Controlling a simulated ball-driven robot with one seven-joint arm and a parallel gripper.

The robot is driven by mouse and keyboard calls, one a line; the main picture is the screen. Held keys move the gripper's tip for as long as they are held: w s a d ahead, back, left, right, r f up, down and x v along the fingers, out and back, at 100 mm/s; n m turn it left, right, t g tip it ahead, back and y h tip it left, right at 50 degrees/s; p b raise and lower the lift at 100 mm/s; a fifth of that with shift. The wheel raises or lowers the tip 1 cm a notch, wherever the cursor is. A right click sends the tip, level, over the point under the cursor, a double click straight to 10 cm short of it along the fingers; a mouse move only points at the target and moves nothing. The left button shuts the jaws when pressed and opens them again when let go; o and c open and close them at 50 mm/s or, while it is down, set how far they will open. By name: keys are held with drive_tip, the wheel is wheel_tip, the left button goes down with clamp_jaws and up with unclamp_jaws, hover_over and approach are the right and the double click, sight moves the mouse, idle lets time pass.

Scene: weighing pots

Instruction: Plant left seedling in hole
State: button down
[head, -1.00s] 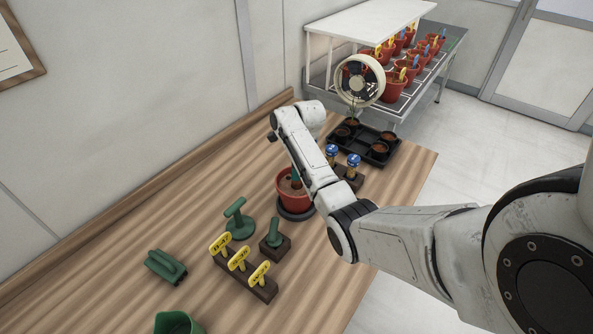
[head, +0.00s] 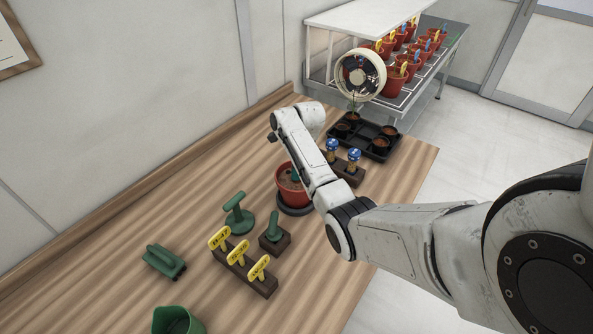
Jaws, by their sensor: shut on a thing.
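A red pot of brown soil (head: 288,197) stands on a dark saucer (head: 296,211) at mid-table. My forearm covers its right side. A small dark green thing (head: 295,174) shows over the soil at the arm's edge; I cannot tell what it is or whether it is held. The end of my arm is above and beyond the pot, but my gripper's fingers are hidden behind the arm. A black tray (head: 366,133) behind holds several small soil-filled pots. A thin green seedling (head: 353,104) stands in its far pot. No hole in the soil can be made out.
Blue-topped tools (head: 354,155) stand in a block right of my arm. At the front are yellow labels (head: 238,250) in a rack, a green tamper (head: 238,218), a green-handled tool (head: 274,226) in a block, a green brush-like tool (head: 164,261) and a green container (head: 177,321). A fan (head: 361,76) stands behind the tray.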

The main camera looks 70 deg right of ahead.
drive_tip(key=c, duration=1.2)
unclamp_jaws()
drive_tip(key=shift+o, duration=0.5)
drive_tip(key=o, duration=0.5)
drive_tip(key=shift+r, duration=0.1)
drive_tip(key=shift+s+d+r+p, duration=0.1)
drive_tip(key=shift+s+r+p, duration=0.05)
drive_tip(key=shift+r+p, duration=1.2)
drive_tip(key=shift+s+d+r, duration=0.1)
drive_tip(key=shift+s+r, duration=0.1)
drive_tip(key=shift+r, duration=0.95)
drive_tip(key=shift+s+d+r, duration=0.1)
drive_tip(key=shift+s+r, duration=0.05)
drive_tip(key=shift+r, duration=1)
drive_tip(key=shift+r, duration=0.1)
